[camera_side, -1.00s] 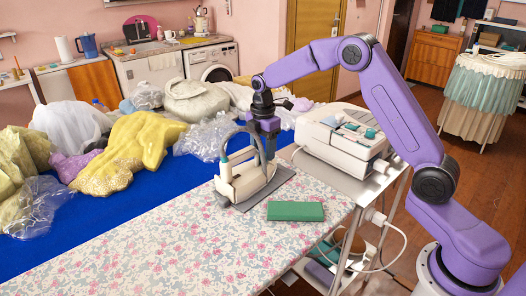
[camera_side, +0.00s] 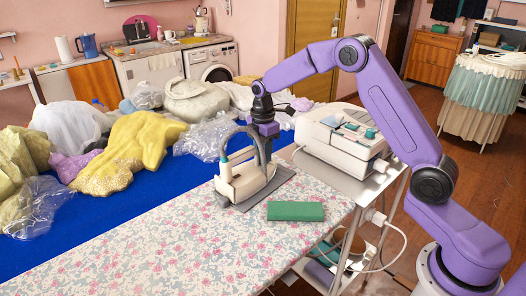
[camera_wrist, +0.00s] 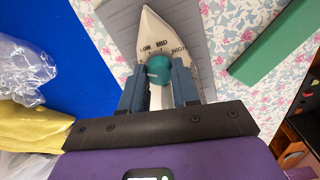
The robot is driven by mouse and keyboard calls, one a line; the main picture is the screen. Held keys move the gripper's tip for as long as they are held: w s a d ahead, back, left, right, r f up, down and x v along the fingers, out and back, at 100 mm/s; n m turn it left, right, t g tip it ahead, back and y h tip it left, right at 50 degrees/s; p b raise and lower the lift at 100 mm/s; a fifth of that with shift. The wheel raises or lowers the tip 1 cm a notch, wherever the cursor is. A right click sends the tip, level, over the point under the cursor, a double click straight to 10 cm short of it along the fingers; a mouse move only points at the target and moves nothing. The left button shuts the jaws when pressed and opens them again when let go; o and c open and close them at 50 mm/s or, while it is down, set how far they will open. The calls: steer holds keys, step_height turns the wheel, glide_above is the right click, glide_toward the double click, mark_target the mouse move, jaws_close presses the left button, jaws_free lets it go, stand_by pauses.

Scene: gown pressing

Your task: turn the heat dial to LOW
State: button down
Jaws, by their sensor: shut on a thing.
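The cream iron (camera_side: 240,183) sits on a grey rest pad (camera_side: 283,176) on the flowered board. In the wrist view its pointed end (camera_wrist: 155,28) faces away from me, with the labels LOW, MID and HIGH in an arc from left to right. The round teal heat dial (camera_wrist: 158,68) is below these labels. My gripper (camera_wrist: 159,80) has one finger on each side of the dial and is shut on it. In the side view my gripper (camera_side: 265,140) reaches down at the iron's handle, and the dial is hidden. I cannot tell where the dial points.
A green block (camera_side: 296,211) lies on the flowered board (camera_side: 180,245), right of the iron. A white steam station (camera_side: 340,140) stands on a cart behind. Plastic bags and a yellow cloth (camera_side: 130,150) lie on the blue surface at left. The board's front is clear.

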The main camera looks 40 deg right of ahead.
steer(key=shift+m, duration=0.8)
steer(key=c, duration=0.8)
jaws_free()
step_height(320, 180, up, 18)
steer(key=shift+f, duration=0.25)
